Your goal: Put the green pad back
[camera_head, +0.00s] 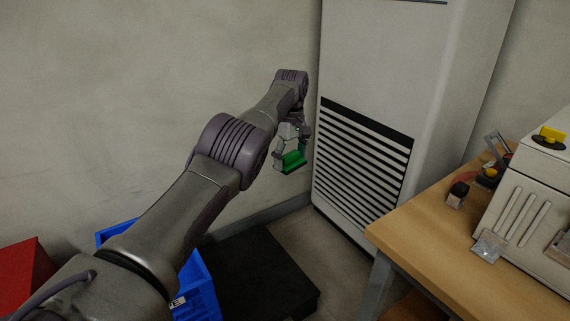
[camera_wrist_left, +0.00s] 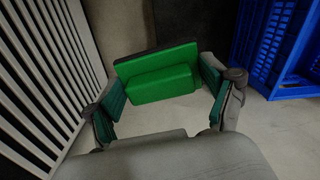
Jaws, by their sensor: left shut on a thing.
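The green pad (camera_head: 293,159) is a bright green block with a dark backing. My left gripper (camera_head: 291,156) is shut on it and holds it in the air in front of the pale cabinet's vent. In the left wrist view the green pad (camera_wrist_left: 162,78) sits between the two fingers of my left gripper (camera_wrist_left: 160,98), slightly tilted, with its dark edge at the far side. Floor shows beneath and around it. My right gripper is not in view.
A tall pale cabinet (camera_head: 400,60) with a slatted vent stands behind the gripper. A dark flat platform (camera_head: 262,272) lies on the floor below. A blue crate (camera_head: 197,285) is left of it, partly hidden by my arm. A wooden table (camera_head: 430,235) with equipment stands at right.

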